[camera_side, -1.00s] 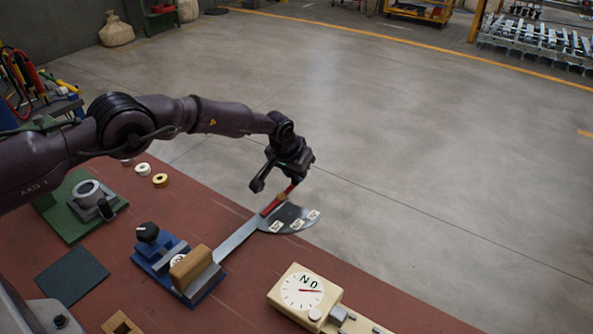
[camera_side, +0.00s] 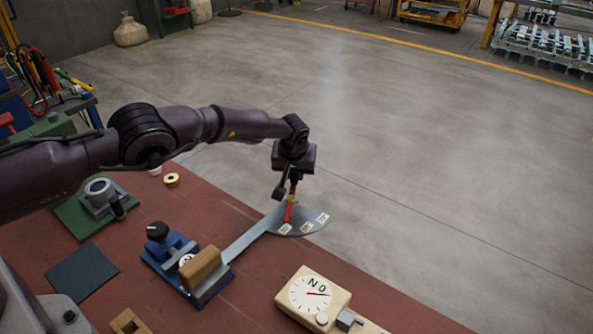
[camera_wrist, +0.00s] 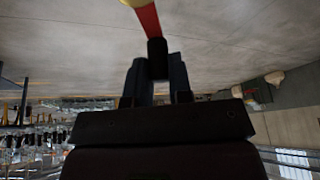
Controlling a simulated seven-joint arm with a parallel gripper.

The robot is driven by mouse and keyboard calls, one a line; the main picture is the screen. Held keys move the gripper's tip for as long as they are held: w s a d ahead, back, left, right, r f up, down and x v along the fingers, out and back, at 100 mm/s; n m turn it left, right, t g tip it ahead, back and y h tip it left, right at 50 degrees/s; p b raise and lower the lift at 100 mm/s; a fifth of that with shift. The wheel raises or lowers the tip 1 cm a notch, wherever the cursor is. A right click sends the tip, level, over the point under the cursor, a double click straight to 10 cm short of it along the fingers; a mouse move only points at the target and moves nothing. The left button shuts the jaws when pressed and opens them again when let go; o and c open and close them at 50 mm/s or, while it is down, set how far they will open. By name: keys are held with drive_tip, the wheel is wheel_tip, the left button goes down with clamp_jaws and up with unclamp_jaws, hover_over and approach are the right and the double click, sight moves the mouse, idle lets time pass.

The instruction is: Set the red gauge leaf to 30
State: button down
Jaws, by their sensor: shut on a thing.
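The red gauge leaf (camera_side: 289,210) is a narrow strip with a brass pivot, on a grey fan-shaped plate (camera_side: 312,219) at the end of a flat metal bar (camera_side: 248,238). Its lower end points at the leftmost of three white labels (camera_side: 285,229); the numbers are too small to read. My gripper (camera_side: 294,180) is above the pivot, shut on the leaf's upper end. In the wrist view, my gripper's fingers (camera_wrist: 157,72) close on a black piece at the end of the red leaf (camera_wrist: 147,20). The scale is out of the wrist view.
The bar is held in a blue clamp (camera_side: 165,262) with a wooden block (camera_side: 202,268). A cream dial box (camera_side: 312,293) stands to the right. A green fixture (camera_side: 85,206) is at left. The fan plate overhangs the red-brown table's (camera_side: 245,300) far edge, over open floor.

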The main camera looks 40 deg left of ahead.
idle(0.3)
drive_tip(key=c, duration=1)
unclamp_jaws()
drive_tip(key=v, duration=1.3)
